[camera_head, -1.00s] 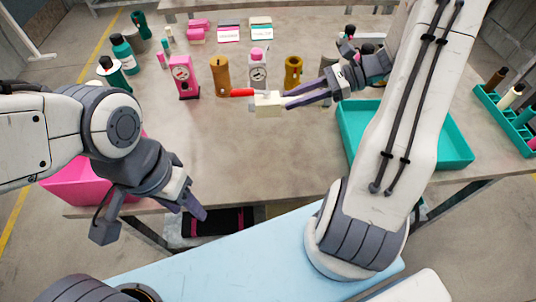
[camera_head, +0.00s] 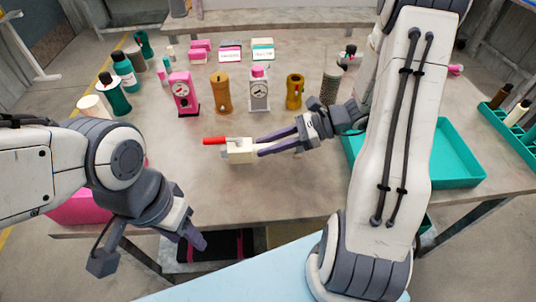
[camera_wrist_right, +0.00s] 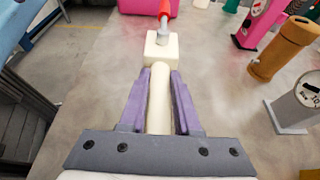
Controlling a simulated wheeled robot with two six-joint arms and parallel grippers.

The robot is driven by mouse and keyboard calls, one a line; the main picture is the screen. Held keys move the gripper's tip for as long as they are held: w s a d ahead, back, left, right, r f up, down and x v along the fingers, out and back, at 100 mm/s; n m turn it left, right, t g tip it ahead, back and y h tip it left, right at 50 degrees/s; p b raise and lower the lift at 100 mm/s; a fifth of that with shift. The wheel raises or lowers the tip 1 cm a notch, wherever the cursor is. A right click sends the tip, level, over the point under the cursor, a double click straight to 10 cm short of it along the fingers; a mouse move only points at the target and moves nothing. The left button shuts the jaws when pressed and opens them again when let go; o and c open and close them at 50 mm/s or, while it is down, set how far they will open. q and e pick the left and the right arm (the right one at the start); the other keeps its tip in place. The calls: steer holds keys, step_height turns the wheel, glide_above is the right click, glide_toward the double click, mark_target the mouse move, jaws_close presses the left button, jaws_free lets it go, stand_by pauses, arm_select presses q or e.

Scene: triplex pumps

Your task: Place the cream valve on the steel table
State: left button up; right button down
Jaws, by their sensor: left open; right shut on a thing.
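The cream valve (camera_head: 240,151) has a blocky body and a red lever handle that points left in the head view. My right gripper (camera_head: 262,146) is shut on it, with purple fingers on both sides of its cream stem. In the right wrist view the valve (camera_wrist_right: 161,48) extends ahead of the fingers (camera_wrist_right: 159,85), with the red handle at its far end. The steel table (camera_head: 300,185) lies below; I cannot tell whether the valve touches it. My left gripper (camera_head: 196,238) is open and empty near the table's front edge.
Pink (camera_head: 183,93), brown (camera_head: 221,92) and grey (camera_head: 258,90) gauge units stand behind the valve. A teal tray (camera_head: 455,165) is at right and a pink bin (camera_head: 85,207) at front left. The table's front middle is clear.

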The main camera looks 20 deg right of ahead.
mark_target(268, 164)
steer(key=shift+f, duration=1.85)
steer(key=shift+f+b, duration=0.15)
steer(key=shift+b, duration=0.2)
steer(key=c, duration=0.6)
jaws_free()
